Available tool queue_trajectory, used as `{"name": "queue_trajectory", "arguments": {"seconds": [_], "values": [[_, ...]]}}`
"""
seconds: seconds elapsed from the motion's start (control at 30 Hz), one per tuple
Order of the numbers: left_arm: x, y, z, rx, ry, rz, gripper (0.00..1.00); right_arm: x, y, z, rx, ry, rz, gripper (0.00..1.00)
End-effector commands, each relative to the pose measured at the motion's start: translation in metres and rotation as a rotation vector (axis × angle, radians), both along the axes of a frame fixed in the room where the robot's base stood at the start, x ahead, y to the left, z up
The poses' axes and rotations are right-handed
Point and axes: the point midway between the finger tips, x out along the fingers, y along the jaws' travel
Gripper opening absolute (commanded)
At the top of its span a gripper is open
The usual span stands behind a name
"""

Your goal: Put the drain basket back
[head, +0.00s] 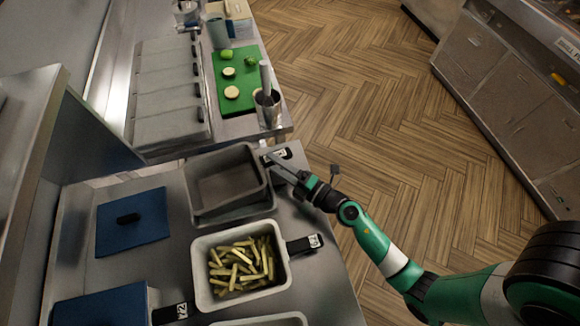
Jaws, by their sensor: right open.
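An empty grey basket (222,176) sits tilted on or in a similar grey container (240,214) at the middle of the near counter. Its short black handle with a white label (283,153) points right, over the counter's edge. A pale basket of cut fries (198,268) stands nearer, with its own black labelled handle (303,244) to the right. I cannot tell from looks alone which is the drain basket. My right gripper (277,166) is open at the empty basket's handle; contact cannot be made out. My left gripper is not in view.
A blue lid (148,207) with a black knob lies left; another blue piece (100,307) is at the bottom left. A green board (238,98) with sliced food and a steel container (267,110) stand on the far counter. The floor (370,110) to the right is clear.

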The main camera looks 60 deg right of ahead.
Motion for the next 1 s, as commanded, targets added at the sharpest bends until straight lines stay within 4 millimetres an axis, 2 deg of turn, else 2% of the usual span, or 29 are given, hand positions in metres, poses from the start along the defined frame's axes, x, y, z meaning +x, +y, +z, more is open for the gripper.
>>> {"name": "queue_trajectory", "arguments": {"seconds": [0.3,0.43,0.6,1.0], "values": [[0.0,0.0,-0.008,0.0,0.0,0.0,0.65,-0.073,0.002,-0.002,0.001,0.003,-0.004,0.65],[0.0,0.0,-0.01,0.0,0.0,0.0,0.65,-0.095,0.003,-0.002,0.001,0.003,-0.004,0.65],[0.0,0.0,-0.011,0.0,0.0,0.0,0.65,-0.106,0.005,0.001,0.0,-0.001,-0.001,0.65],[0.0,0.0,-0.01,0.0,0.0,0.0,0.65,-0.105,0.009,0.001,-0.001,-0.001,0.012,0.65]]}}
